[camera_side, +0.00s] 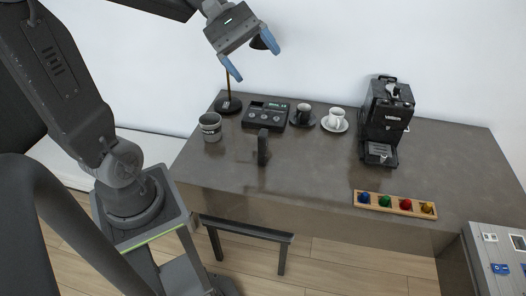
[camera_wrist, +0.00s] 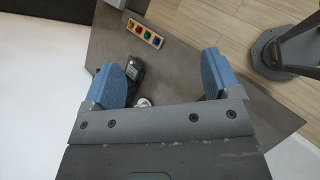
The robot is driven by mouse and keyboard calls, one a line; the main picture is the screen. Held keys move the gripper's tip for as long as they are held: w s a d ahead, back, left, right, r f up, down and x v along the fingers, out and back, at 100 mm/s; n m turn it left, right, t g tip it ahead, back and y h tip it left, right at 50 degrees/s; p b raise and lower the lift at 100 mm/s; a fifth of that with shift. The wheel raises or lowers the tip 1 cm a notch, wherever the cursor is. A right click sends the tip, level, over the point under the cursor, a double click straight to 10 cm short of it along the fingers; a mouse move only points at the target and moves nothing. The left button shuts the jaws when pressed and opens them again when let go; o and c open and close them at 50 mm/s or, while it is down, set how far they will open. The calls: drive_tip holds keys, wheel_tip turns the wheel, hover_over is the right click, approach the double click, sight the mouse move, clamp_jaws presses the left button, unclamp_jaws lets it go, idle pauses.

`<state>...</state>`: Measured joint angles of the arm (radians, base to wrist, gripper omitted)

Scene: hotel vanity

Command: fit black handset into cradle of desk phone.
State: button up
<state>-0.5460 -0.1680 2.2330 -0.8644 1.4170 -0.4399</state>
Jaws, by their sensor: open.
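My gripper (camera_side: 256,64) is open and empty, high above the back left of the counter, well above both. In the wrist view its two blue fingers (camera_wrist: 161,75) stand wide apart with nothing between them. The handset and phone are not visible in the wrist view.
A grey mug (camera_side: 210,127) and a lamp (camera_side: 229,104) stand left of the phone. A dark cup (camera_side: 303,115) and a white cup (camera_side: 337,117) are to its right, then a black coffee machine (camera_side: 384,120). A wooden board with coloured knobs (camera_side: 394,204) lies at the front.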

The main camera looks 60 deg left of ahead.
drive_tip(key=w+a+n+t+h, duration=0.2)
drive_tip(key=a+n+t, duration=0.4)
drive_tip(key=a, duration=0.4)
drive_tip(key=w+a+n+t+h, duration=0.1)
drive_tip(key=w+a+n+t, duration=0.25)
drive_tip(key=a+n, duration=0.45)
drive_tip(key=m, duration=0.2)
approach(263, 140)
drive_tip(key=w+f, duration=0.3)
drive_tip(key=shift+w+a, duration=0.2)
drive_tip(key=shift+w, duration=0.15)
drive_tip(key=x, duration=0.7)
drive_tip(key=shift+s+d+r, duration=0.1)
drive_tip(key=shift+d+r, duration=0.05)
drive_tip(key=shift+d, duration=0.05)
drive_tip(key=shift+c, duration=0.5)
drive_tip(key=c, duration=1.1)
